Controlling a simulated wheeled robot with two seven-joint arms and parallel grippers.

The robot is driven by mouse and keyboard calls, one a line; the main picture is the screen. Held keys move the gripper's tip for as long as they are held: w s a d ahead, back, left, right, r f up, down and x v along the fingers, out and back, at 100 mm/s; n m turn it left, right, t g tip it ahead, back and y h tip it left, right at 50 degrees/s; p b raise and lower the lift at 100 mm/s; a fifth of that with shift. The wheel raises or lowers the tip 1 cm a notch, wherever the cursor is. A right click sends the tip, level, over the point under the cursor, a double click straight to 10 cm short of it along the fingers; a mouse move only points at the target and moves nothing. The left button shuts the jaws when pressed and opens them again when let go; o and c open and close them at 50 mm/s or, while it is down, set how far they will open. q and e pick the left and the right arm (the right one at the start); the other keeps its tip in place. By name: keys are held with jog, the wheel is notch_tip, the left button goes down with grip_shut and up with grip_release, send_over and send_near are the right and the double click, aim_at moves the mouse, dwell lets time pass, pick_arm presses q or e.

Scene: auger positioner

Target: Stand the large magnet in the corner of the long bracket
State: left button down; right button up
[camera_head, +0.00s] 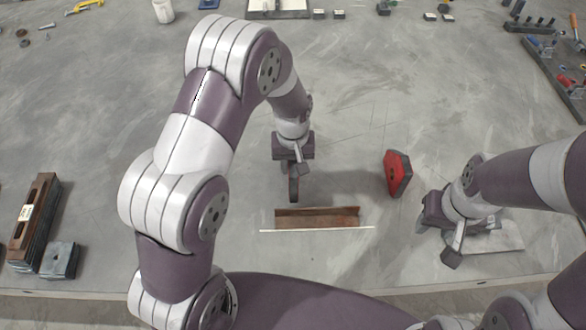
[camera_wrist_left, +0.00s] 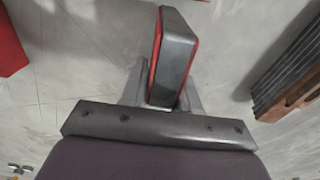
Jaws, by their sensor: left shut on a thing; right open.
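The long bracket (camera_head: 335,218), a rusty brown angle, lies on the grey surface in the middle front. My left gripper (camera_head: 294,168) is shut on a magnet (camera_head: 294,190), behind and above the bracket's left part. In the left wrist view the held magnet (camera_wrist_left: 174,62) is a dark grey slab with red edges, gripped between both fingers. Another magnet, red with dark edges (camera_head: 397,173), stands to the right, behind the bracket. I cannot tell their sizes apart reliably. My right gripper (camera_head: 437,242) is open and empty at the front right.
A stack of dark and brown bars (camera_head: 33,222) and a grey block (camera_head: 58,260) lie at the left. A pale plate (camera_head: 505,237) lies by my right gripper. Racks and small parts line the back and right. The floor around the bracket is mostly clear.

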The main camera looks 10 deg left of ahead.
pick_arm(q)
jog(key=shift+f, duration=1.4)
jog(key=shift+f, duration=0.15)
jog(key=c, duration=0.8)
grip_release()
jog(key=shift+s, duration=0.1)
notch_tip(320, 180, up, 12)
jog(key=shift+s+r+b, duration=0.15)
jog(key=shift+b, duration=0.25)
jog(key=s+a+m, duration=0.1)
jog(key=s+a, duration=0.1)
jog(key=s, duration=0.2)
jog(key=s+a+m+t, duration=0.1)
jog(key=s, duration=0.4)
jog(key=s+a+r+m, duration=0.1)
jog(key=s+a, duration=0.1)
jog(key=s, duration=0.2)
jog(key=shift+s+a+r, duration=0.1)
jog(key=shift+s+a, duration=0.1)
jog(key=shift+a, duration=0.15)
